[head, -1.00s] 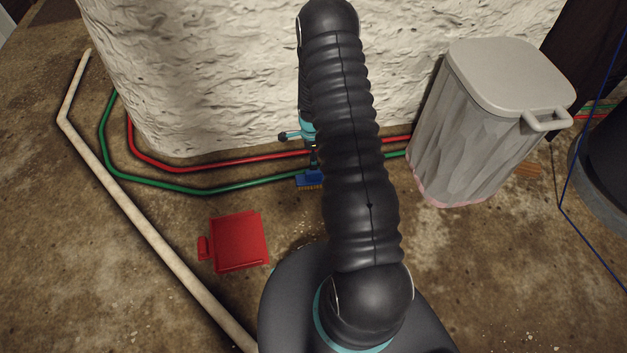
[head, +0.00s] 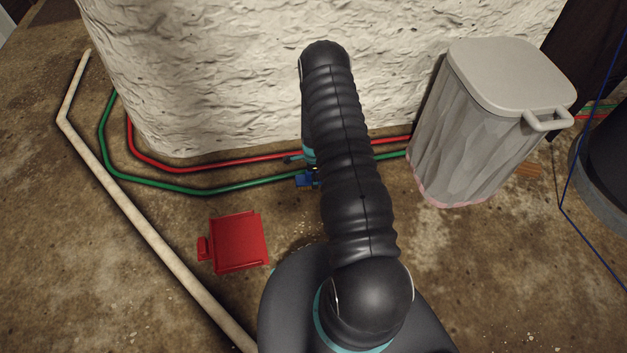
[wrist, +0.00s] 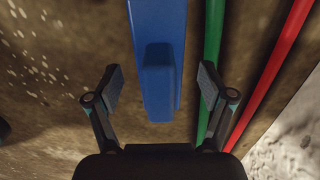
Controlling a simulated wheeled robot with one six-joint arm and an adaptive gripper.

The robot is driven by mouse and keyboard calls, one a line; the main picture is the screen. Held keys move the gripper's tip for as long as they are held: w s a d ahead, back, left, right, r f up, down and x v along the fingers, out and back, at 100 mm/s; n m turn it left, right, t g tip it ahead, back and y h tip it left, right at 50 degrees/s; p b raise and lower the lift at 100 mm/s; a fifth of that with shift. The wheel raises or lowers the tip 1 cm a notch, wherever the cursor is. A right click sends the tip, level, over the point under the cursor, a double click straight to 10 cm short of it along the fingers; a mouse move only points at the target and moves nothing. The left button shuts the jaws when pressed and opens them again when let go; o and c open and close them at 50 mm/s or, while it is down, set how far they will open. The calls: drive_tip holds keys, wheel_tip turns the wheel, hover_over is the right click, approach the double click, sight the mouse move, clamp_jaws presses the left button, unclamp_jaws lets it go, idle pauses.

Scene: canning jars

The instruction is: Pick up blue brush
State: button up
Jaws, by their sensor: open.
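The blue brush (wrist: 158,75) lies on the floor in the wrist view, its body running up out of the top of the picture. My gripper (wrist: 159,88) is open, with one finger on each side of the brush's near end and a gap on both sides.
The green pipe (wrist: 213,60) and red pipe (wrist: 274,75) run close to the right finger. A white rough wall (head: 220,80) stands behind. A grey bin (head: 465,140) is at the right, a red dustpan (head: 239,242) and a pale pipe (head: 150,225) at the left.

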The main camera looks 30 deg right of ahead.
drive_tip(key=shift+f, duration=0.95)
drive_tip(key=c, duration=1.3)
drive_tip(key=shift+r, duration=0.45)
drive_tip(key=r, duration=0.3)
drive_tip(key=shift+s+d+r, duration=0.1)
drive_tip(key=shift+d+r, duration=0.15)
drive_tip(key=shift+r, duration=0.15)
drive_tip(key=s+d+r, duration=0.2)
drive_tip(key=d, duration=0.1)
drive_tip(key=s+d+r, duration=0.2)
drive_tip(key=d, duration=0.1)
drive_tip(key=s+d+r, duration=0.2)
drive_tip(key=d, duration=0.1)
drive_tip(key=shift+d+r, duration=0.15)
drive_tip(key=shift+r, duration=0.05)
